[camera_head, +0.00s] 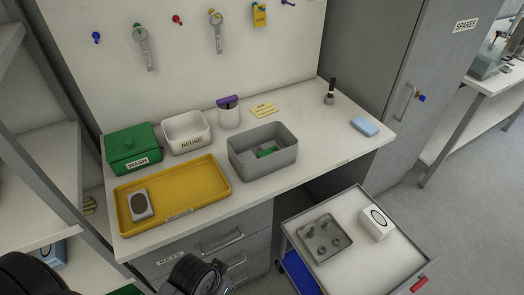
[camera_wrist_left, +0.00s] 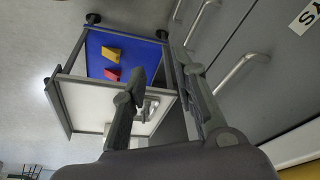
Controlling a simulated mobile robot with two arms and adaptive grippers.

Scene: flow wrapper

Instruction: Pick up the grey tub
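The grey tub (camera_head: 268,164) stands upright on the white worktop in the head view, right of the yellow tray. It is open at the top, and a small green item (camera_head: 267,152) lies inside. In the left wrist view my left gripper (camera_wrist_left: 161,76) shows two dark fingers spread apart with nothing between them. Beyond them is the cart, and the tub does not show there. In the head view only dark parts of my arm (camera_head: 195,277) show at the bottom edge, below the worktop and away from the tub. My right gripper is not in view.
A cart (camera_head: 385,252) stands front right. The worktop right of the tub is mostly clear.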

